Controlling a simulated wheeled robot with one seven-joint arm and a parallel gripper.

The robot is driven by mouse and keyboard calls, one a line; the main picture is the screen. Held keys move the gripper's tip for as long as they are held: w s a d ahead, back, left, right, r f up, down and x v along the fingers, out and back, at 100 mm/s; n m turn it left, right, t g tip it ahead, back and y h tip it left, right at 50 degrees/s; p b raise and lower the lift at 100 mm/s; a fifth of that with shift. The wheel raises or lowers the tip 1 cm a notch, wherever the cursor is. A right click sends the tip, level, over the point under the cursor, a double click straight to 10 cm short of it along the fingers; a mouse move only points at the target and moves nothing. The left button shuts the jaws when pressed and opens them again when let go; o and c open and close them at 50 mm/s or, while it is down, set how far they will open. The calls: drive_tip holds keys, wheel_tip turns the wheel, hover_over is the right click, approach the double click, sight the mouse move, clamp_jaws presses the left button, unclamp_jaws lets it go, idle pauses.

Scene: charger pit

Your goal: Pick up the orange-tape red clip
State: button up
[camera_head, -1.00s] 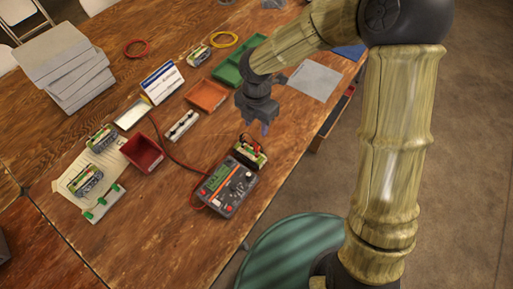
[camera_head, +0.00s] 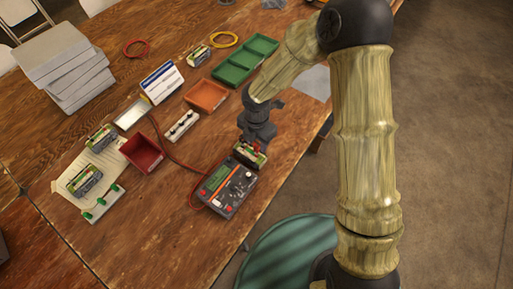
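A small red part, probably the red clip (camera_head: 257,147), shows at the top of a battery pack (camera_head: 246,155) behind the meter. It is too small to make out any orange tape. My gripper (camera_head: 258,142) points down right over this pack, its tips close to the red part. The fingers overlap the pack, so I cannot tell whether they touch or hold anything. The dark meter (camera_head: 226,189) with an orange stripe and knobs lies just in front of the pack. A red lead runs from the meter's side back toward the red bin.
A red bin (camera_head: 130,154), an orange tray (camera_head: 222,98) and a green tray (camera_head: 233,75) stand on the wooden table. Other battery packs (camera_head: 83,184) lie on a paper sheet at left. Grey boxes (camera_head: 58,50) are stacked far left. Bare wood lies left of the meter.

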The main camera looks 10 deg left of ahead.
sight(256, 146)
drive_tip(key=f, duration=0.4)
drive_tip(key=shift+w+a+f, duration=0.1)
drive_tip(key=shift+w+f, duration=0.1)
drive_tip(key=shift+f, duration=0.2)
drive_tip(key=shift+c, duration=0.2)
drive_tip(key=c, duration=0.8)
